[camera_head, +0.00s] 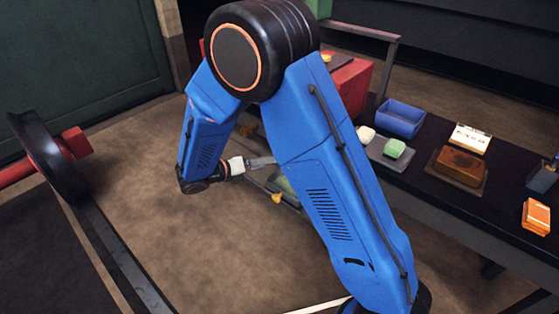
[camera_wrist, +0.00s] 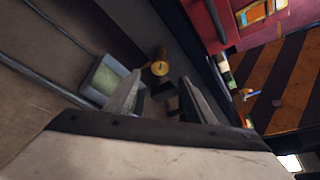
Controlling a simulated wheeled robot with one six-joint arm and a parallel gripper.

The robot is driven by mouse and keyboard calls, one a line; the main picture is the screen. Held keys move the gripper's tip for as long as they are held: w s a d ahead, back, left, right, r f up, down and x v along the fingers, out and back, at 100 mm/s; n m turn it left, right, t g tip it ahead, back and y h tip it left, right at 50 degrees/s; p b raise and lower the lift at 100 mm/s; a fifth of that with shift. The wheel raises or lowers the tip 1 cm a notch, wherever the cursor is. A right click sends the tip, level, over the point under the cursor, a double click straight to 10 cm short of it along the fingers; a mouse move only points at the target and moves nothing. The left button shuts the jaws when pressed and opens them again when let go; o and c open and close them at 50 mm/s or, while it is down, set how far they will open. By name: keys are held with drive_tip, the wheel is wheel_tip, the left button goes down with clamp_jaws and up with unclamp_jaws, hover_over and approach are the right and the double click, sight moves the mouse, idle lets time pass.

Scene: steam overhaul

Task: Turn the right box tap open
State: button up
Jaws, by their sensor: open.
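A small brass tap (camera_wrist: 160,67) with a round face shows in the wrist view, just beyond the gap between my fingertips. My gripper (camera_wrist: 158,88) is open and empty, its two grey fingers apart, and no contact with the tap shows. In the head view my gripper (camera_head: 264,162) points right, partly behind my blue arm. A brass piece (camera_head: 277,198) shows below it, and another brass piece (camera_head: 249,130) lies above it. I cannot tell for sure which one is the right box tap. The tap's mounting is mostly dark or hidden.
A pale tray with a green inside (camera_wrist: 103,80) lies beside the tap in the wrist view. A dark bench at right holds a blue bin (camera_head: 400,119), a brown block (camera_head: 459,166) and orange blocks (camera_head: 536,217). A wheel (camera_head: 45,155) stands at left. The floor between is clear.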

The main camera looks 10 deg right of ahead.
drive_tip(key=v, duration=0.6)
drive_tip(key=shift+a, duration=0.35)
drive_tip(key=shift+s+r, duration=0.15)
drive_tip(key=shift+s, duration=0.05)
drive_tip(key=s+d+r+m+t+y, duration=0.2)
drive_tip(key=s+m+t+y, duration=0.1)
drive_tip(key=s+m, duration=0.25)
drive_tip(key=x, duration=1.7)
drive_tip(key=shift+w+m, duration=0.35)
drive_tip(key=shift+f, duration=0.1)
drive_tip(key=c, duration=1)
